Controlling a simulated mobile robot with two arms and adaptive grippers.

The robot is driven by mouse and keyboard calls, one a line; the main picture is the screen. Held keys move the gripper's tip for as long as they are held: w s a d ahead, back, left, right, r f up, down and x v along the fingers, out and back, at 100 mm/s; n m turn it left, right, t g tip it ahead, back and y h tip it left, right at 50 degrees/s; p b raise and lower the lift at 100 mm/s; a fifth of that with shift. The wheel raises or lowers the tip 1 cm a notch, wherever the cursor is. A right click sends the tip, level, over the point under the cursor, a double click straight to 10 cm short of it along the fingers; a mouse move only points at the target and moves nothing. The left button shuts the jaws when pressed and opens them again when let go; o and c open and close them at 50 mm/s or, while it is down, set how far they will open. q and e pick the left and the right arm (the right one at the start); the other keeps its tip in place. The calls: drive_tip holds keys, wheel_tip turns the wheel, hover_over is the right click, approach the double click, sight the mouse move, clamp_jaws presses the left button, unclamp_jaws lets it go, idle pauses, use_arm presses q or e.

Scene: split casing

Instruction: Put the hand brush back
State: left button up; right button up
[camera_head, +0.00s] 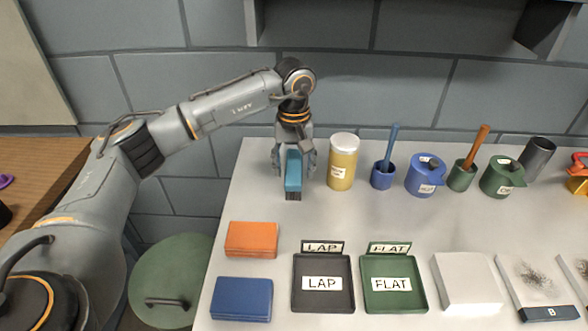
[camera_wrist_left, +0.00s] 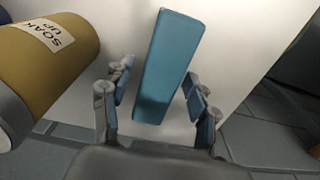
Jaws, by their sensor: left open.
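The hand brush (camera_head: 293,172) has a teal-blue back and dark bristles, and is at the back left of the white table. My left gripper (camera_head: 293,158) points down over it, with a finger on each side. In the left wrist view the brush's teal back (camera_wrist_left: 168,65) lies between the two open fingers (camera_wrist_left: 158,105), with gaps visible on both sides. Whether the bristles touch the table is hard to tell. My right gripper is not in view.
A yellow canister (camera_head: 342,165) labelled SOAK UP stands close right of the gripper. Blue and green pots and jugs (camera_head: 424,178) follow. LAP (camera_head: 322,305) and FLAT (camera_head: 393,305) trays, orange (camera_head: 251,239) and blue (camera_head: 241,298) blocks lie in front. Clear table lies between.

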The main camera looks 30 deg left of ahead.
sight(294, 165)
use_arm(q)
wheel_tip(294, 165, up, 11)
drive_tip(key=b, duration=0.1)
idle(0.7)
